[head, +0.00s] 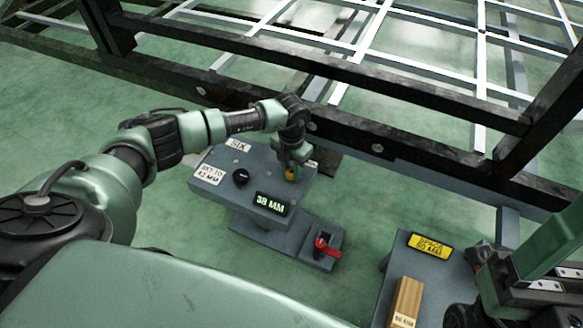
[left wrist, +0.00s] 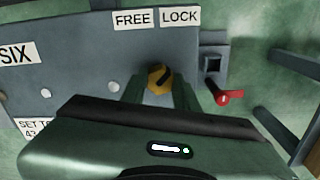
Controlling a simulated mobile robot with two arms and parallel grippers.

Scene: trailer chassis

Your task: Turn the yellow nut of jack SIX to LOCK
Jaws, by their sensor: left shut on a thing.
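The jack SIX (head: 200,182) is a grey box with a SIX label, below the black chassis beam. Its yellow nut (left wrist: 160,77) shows in the left wrist view, below the FREE label (left wrist: 133,20) and the LOCK label (left wrist: 180,18). A dark mark on the nut slants toward the upper right, on the LOCK side. My left gripper (head: 291,172) points down at the nut and is shut on it, one finger on each side. It also shows in the left wrist view (left wrist: 160,92). My right arm shows at the lower right; its jaws are not clear.
A black knob (head: 240,177) and a display reading 38 MM (head: 271,204) are on the jack. A red handle (head: 326,247) stands at its base. A grey stand with a yellow sign (head: 430,245) and wooden block (head: 407,300) is at right. The dark beam (head: 360,145) runs close behind.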

